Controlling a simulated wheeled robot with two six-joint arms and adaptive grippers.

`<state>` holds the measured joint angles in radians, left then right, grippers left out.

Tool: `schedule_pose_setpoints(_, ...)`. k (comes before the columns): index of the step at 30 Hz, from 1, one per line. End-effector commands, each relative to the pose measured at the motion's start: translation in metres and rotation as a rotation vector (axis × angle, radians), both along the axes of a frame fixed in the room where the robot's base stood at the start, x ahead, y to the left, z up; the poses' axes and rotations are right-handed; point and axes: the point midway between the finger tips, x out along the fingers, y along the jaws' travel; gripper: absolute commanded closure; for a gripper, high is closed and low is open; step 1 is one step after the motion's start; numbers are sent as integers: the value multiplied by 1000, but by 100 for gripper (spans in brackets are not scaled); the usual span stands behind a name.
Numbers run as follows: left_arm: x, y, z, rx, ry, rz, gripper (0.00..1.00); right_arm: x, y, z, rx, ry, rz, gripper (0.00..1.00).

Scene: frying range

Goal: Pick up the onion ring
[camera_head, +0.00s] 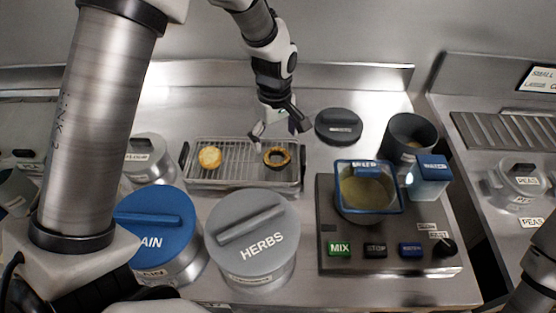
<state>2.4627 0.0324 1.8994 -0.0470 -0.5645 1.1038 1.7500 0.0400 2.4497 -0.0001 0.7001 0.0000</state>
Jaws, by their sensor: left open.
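The onion ring (289,156), a browned ring with a dark centre, lies on the right part of a wire rack tray (240,178). A paler golden round piece (210,157) lies on the rack's left part; I cannot tell whether it is also a ring. My left gripper (279,132) comes down from the top, open and empty. In the picture its fingers are just above and behind the onion ring, apart from it. My right gripper is not in view.
A herbs canister (230,221) and a blue-lidded canister (153,228) stand in front of the tray. A dark round lid (339,125) lies to its right, near the mixing unit (337,222) with its buttons. Open counter lies behind the tray.

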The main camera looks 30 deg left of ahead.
Motion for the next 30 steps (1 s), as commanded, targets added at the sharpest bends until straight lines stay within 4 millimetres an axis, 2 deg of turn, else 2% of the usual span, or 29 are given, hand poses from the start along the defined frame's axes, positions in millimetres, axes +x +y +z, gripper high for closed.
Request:
schedule_pose_setpoints(6, 1, -3, -31, 1, 5, -1, 7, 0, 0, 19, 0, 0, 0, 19)
schedule_pose_setpoints(9, 1, -2, -48, 0, 2, -1, 7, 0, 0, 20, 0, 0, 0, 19)
schedule_pose_setpoints(16, 2, -2, -54, 0, -1, 0, 7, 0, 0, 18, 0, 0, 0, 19)
schedule_pose_setpoints(17, 2, -2, -54, 0, -1, 0, 11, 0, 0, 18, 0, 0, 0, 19)
schedule_pose_setpoints(18, 2, -2, -54, 0, -1, 0, 25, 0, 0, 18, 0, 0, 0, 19)
schedule_pose_setpoints(21, 2, -2, -54, 0, -1, 0, 56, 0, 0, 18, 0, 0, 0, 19)
schedule_pose_setpoints(30, 2, -2, -54, 0, -1, 0, 57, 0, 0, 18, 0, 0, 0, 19)
